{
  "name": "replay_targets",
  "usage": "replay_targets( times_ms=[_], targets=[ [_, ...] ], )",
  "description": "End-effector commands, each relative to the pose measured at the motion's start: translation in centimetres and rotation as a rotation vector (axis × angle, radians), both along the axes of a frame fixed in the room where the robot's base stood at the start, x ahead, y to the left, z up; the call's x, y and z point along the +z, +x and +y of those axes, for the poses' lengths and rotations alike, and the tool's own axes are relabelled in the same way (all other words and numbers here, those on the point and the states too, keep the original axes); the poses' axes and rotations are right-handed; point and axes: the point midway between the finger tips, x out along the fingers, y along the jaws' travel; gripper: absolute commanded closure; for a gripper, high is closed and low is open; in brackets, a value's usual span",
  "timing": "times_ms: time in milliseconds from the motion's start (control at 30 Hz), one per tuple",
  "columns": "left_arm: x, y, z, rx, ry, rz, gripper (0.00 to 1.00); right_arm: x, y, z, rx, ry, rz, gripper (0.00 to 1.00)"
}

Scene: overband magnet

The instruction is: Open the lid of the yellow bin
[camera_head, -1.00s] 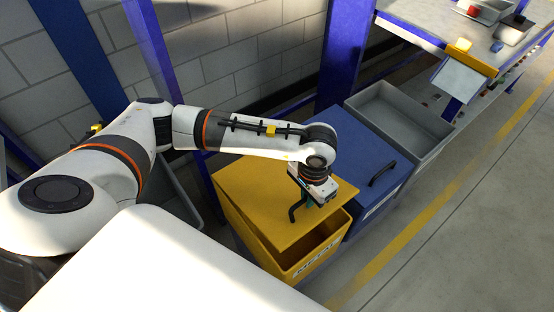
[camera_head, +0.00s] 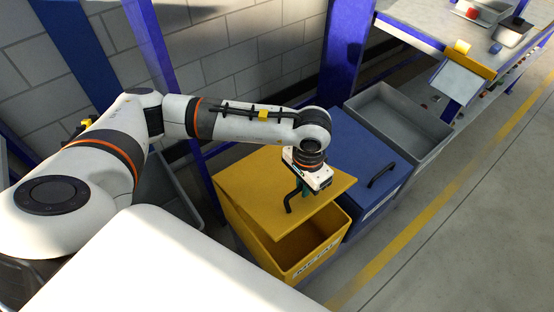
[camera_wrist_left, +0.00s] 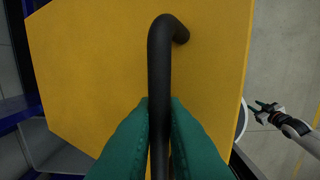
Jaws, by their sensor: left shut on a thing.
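The yellow bin (camera_head: 262,247) stands on the floor at the lower middle of the head view, with a "METAL" label on its front. Its yellow lid (camera_head: 250,180) covers the rear part, and the front of the dark inside shows open. My left gripper (camera_head: 301,193) is over the lid's front part, shut on the black lid handle (camera_head: 288,205). In the left wrist view the green fingers clasp the handle bar (camera_wrist_left: 159,75) from both sides, above the yellow lid (camera_wrist_left: 90,60). My right gripper (camera_wrist_left: 262,110) shows small at the right of that view; its jaw state is unclear.
A blue bin (camera_head: 350,150) with a closed lid and black handle stands right beside the yellow bin. An open grey bin (camera_head: 385,112) is beyond it. Blue posts (camera_head: 345,60) and a block wall stand behind. The floor at right is clear.

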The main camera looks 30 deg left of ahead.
Motion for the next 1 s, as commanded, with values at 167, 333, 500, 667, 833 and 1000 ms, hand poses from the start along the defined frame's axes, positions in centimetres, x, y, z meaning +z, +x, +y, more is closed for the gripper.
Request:
replay_targets(
  times_ms=[167, 333, 500, 667, 833, 1000],
  targets=[
    [1.0, 0.4, 1.2, 0.007, 0.011, -0.001, 1.0, 0.3, 0.0, 0.0, 0.0, 0.0, 0.0, 0.64],
    [2.0, 0.6, 1.8, 0.008, 0.012, -0.001, 1.0, 0.5, 0.0, 0.0, 0.0, 0.0, 0.0, 0.64],
    [2.9, 0.9, 2.5, 0.008, 0.013, 0.0, 1.0, 0.6, 0.0, 0.0, 0.0, 0.0, 0.0, 0.64],
    [3.5, 1.0, 2.8, 0.006, 0.011, 0.001, 1.0, 0.7, 0.0, 0.0, 0.0, 0.0, 0.0, 0.64],
    [3.5, 0.9, 2.9, 0.006, 0.011, 0.001, 1.0, 0.7, 0.0, 0.0, 0.0, 0.0, 0.0, 0.64],
    [3.5, 0.9, 2.9, 0.006, 0.01, 0.002, 1.0, 0.7, 0.0, 0.0, 0.0, 0.0, 0.0, 0.64]
  ],
)
